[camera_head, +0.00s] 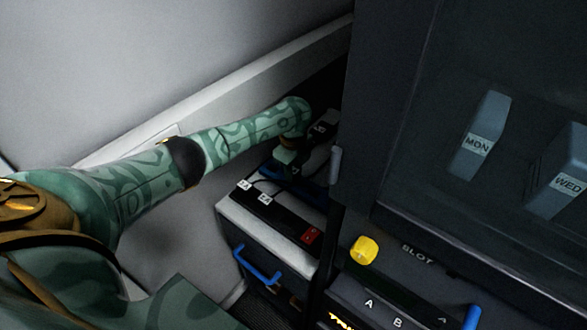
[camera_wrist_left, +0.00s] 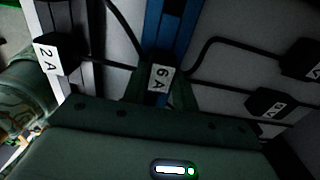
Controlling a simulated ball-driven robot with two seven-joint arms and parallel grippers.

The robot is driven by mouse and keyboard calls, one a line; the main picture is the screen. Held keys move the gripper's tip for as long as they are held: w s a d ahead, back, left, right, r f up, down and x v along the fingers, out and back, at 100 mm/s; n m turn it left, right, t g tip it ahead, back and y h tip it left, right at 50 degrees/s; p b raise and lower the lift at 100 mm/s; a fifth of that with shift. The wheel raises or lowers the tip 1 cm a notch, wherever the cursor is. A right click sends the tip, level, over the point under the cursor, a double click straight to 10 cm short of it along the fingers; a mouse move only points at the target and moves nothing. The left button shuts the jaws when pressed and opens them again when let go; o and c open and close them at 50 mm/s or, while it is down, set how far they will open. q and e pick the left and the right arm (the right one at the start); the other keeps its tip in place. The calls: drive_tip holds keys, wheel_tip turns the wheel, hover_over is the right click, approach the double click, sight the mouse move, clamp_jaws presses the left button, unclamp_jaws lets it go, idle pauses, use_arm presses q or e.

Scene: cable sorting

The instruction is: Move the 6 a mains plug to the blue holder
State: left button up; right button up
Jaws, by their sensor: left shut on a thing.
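The 6 A mains plug (camera_wrist_left: 160,78) is a small black block with a white "6 A" label. My left gripper (camera_wrist_left: 160,95) is shut on it in the left wrist view. The blue holder (camera_wrist_left: 176,28) is a long blue strip directly behind the plug. I cannot tell whether the plug touches it. In the head view my left gripper (camera_head: 291,161) is low over the blue holder (camera_head: 318,194), behind the black power strip, and hides part of it. The plug cannot be made out clearly there. My right gripper is not in view.
A black power strip (camera_head: 280,217) with labelled plugs and a red switch lies on a white-topped cabinet with a blue handle (camera_head: 257,266). A 2 A plug (camera_wrist_left: 57,54) and cabled plugs flank the gripper. A dark cabinet (camera_head: 400,150) stands close on the right.

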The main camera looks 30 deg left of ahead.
use_arm(q)
drive_tip(key=shift+f, duration=0.35)
idle(0.4)
drive_tip(key=o, duration=1.6)
drive_tip(key=shift+c, duration=0.2)
wheel_tip(320, 180, up, 7)
drive_tip(key=p, duration=0.6)
drive_tip(key=shift+r+p, duration=0.1)
drive_tip(key=shift+p, duration=0.25)
